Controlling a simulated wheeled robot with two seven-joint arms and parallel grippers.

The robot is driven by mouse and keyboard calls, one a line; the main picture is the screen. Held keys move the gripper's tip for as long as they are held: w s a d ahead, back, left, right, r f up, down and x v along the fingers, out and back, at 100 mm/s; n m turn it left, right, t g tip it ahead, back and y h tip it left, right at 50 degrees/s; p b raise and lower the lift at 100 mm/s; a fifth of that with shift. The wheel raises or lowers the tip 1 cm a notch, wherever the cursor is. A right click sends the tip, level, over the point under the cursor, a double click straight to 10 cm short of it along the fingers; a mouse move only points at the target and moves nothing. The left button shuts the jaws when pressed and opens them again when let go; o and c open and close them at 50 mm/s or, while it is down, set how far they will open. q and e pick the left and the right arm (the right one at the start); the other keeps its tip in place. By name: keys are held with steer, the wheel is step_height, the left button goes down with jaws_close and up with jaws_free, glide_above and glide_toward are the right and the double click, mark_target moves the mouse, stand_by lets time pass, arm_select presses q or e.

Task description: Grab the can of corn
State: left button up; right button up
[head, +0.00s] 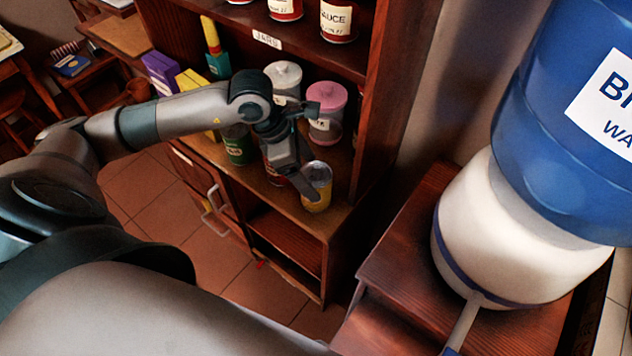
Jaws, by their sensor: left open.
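A yellow can (319,190), which looks like the can of corn, stands upright at the front right of the cabinet's counter shelf (343,185). Its label is too small to read. My left gripper (308,185) is open, reaching down at the can from the left. One dark finger lies against or just in front of the can's left side; I cannot tell if it touches. The other finger is hard to make out. My right gripper is not in view.
A green can (238,148) and a partly hidden red can (272,172) stand left of the gripper. A pink-lidded jar (327,108) and a white-lidded jar (284,78) stand behind. The cabinet's side wall (385,110) bounds the right. A large water dispenser (530,200) stands further right.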

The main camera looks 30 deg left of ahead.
mark_target(331, 195)
arm_select(q)
steer(key=shift+x, duration=0.9)
steer(key=shift+w+d+f+p, duration=0.2)
steer(key=shift+d+f+p, duration=0.15)
steer(key=shift+p, duration=0.35)
steer(key=p+x, duration=0.1)
steer(key=x, duration=0.2)
steer(key=shift+w+p, duration=0.1)
steer(key=shift+p, duration=0.2)
steer(key=shift+w+d+f, duration=0.15)
steer(key=shift+d+f, duration=0.05)
steer(key=shift+f, duration=0.4)
steer(key=c, duration=1.5)
steer(key=shift+r, duration=0.15)
steer(key=shift+c, duration=0.2)
